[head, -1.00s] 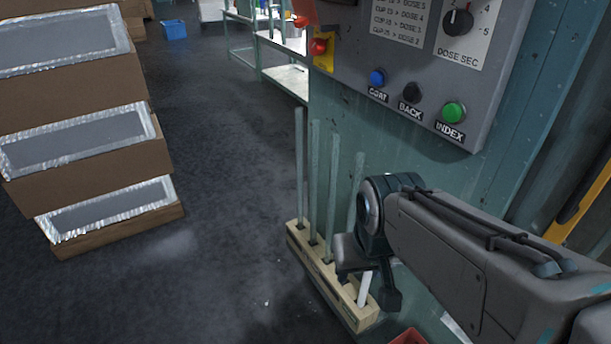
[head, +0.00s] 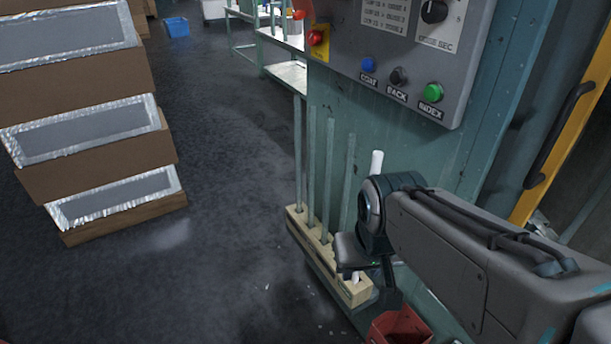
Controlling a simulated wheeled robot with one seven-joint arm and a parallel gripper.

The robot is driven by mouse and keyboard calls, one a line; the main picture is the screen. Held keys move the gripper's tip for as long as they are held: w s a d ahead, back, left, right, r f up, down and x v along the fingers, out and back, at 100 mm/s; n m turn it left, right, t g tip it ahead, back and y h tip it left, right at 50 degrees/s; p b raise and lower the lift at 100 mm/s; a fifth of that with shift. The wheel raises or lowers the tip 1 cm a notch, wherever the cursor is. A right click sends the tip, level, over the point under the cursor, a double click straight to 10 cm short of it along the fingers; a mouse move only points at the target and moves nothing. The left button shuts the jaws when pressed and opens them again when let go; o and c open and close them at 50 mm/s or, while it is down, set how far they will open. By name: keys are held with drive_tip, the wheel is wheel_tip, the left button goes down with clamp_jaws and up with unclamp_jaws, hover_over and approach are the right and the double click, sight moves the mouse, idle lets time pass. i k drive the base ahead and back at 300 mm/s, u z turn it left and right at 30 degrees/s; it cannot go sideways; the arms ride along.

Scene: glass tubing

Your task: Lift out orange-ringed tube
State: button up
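A pale wooden rack (head: 296,222) stands low beside the teal machine, with several tall grey-green tubes (head: 328,175) upright in a row. A whiter tube stands at the rack's near right end. Its white top (head: 376,163) shows above my wrist, and a short white piece (head: 356,279) shows low by my fingers. The arm hides its middle. No orange ring is visible. My gripper (head: 370,274) is low over the near end of the rack, with its dark fingers around or beside the white tube. Whether they touch it is hidden.
The teal machine with its grey control panel (head: 415,62) stands close behind the rack. A red bin (head: 398,327) is just below my gripper. Stacked boxes (head: 95,95) stand at left. Dark floor (head: 215,200) between boxes and rack is clear.

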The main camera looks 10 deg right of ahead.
sight(312, 109)
drive_tip(key=u, duration=0.75)
drive_tip(key=i, duration=1.05)
drive_tip(key=z, duration=0.15)
